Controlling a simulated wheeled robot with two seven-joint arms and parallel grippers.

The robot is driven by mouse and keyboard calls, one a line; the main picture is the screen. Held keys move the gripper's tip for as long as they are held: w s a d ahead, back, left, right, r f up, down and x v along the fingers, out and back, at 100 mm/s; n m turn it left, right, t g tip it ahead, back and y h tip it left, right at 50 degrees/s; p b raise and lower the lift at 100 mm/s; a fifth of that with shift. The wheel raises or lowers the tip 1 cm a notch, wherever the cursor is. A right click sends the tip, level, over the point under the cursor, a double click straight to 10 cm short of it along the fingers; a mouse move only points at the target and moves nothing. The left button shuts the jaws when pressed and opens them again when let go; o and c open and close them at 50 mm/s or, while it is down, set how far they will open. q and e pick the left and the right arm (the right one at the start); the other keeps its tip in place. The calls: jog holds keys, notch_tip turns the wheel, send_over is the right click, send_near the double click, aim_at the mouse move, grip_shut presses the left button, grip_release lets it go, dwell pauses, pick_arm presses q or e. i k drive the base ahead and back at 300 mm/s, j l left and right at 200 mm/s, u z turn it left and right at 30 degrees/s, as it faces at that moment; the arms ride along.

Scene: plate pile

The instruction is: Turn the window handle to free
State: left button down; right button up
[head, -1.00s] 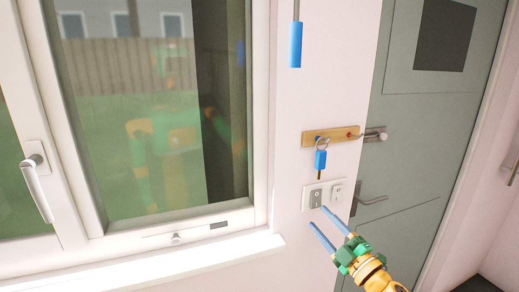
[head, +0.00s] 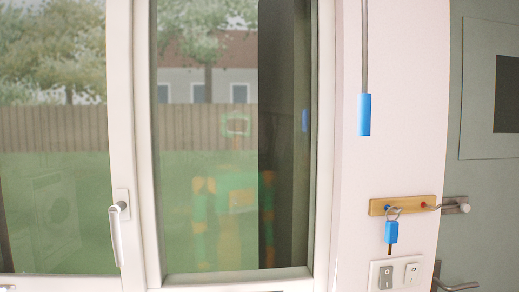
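The white window handle (head: 117,234) sits on the frame between two panes, left of centre in the head view. Its lever hangs downward from its mounting plate. The window (head: 233,150) is closed as far as I can see, with a garden and fence behind the glass. Neither of my grippers is in the head view now. The green and orange robot shape in the glass is a faint reflection.
A blue-ended rod (head: 364,115) hangs on the wall right of the window. A wooden key rack (head: 408,204) holds a blue key (head: 391,233). Light switches (head: 396,273) sit below it. A grey-green door (head: 485,180) with a lever handle is at the far right.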

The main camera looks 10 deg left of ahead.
aim_at(114, 211)
jog(key=k+j+u, duration=0.35)
jog(key=k, duration=0.2)
jog(key=k+j+u, duration=0.3)
jog(key=k+j, duration=0.15)
